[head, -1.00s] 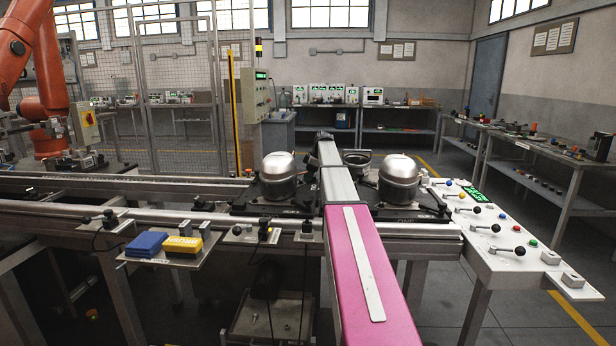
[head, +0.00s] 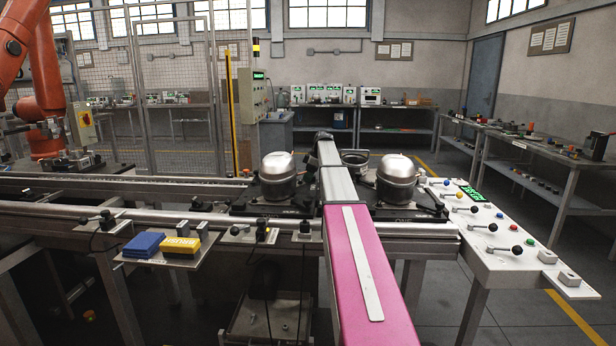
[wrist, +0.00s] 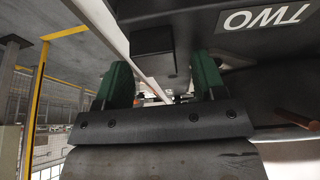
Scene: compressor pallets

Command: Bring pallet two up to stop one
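Pallet two (head: 240,207) is a dark plate on the rails, left of my arm, carrying a silver-and-black compressor (head: 278,176). In the wrist view the pallet's dark side (wrist: 250,50) bears an upside-down TWO label. My gripper (wrist: 160,82) has two green fingers standing well apart. A dark block (wrist: 154,55) on the pallet shows between them, and I cannot tell whether either finger touches it. In the head view my own arm hides the gripper. Pallet one (head: 405,214), labelled ONE, sits right of my arm with another compressor (head: 396,178). I cannot make out a stop one marking.
A control panel (head: 505,240) with several levers and buttons stands at the right end of the line. A side shelf (head: 205,258) holds a blue block (head: 144,244) and a yellow block (head: 181,247). The near rail (head: 170,217) runs along the front. An orange robot arm stands at far left.

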